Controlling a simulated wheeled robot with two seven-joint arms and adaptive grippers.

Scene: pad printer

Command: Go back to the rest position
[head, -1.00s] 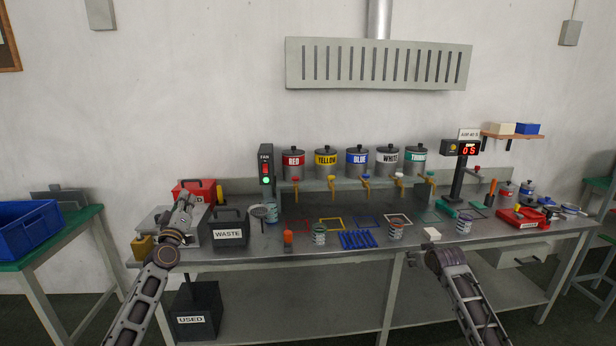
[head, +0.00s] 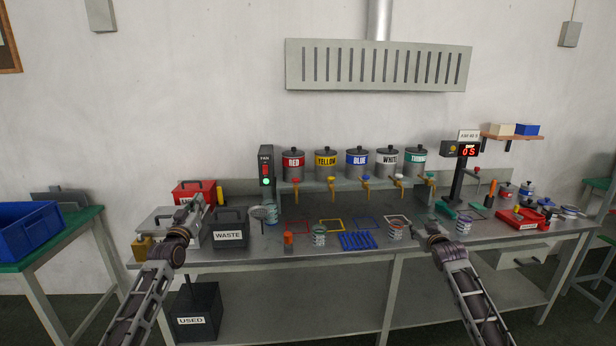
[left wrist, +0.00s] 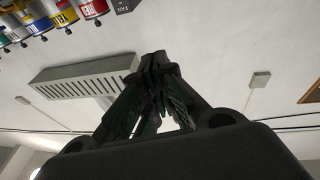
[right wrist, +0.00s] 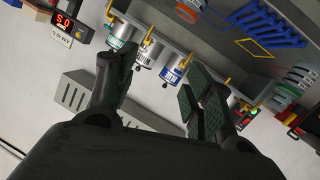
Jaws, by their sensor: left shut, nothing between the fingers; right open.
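My left gripper (head: 196,208) is in front of the left end of the bench, near the grey case and the waste bin. In the left wrist view it is shut (left wrist: 155,62), fingertips together, with nothing held. My right gripper (head: 424,229) is over the bench's front edge, right of a striped can. In the right wrist view its fingers (right wrist: 150,92) are spread apart and empty. The small white block seen earlier near the right gripper is hidden by it in the head view.
The bench (head: 290,258) carries a waste bin (head: 230,232), blue rack (head: 357,241), striped can (head: 396,232) and red tray (head: 520,224). Ink tanks (head: 357,163) line the back. A timer post (head: 458,186) stands at the right. The air above the front edge is mostly clear.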

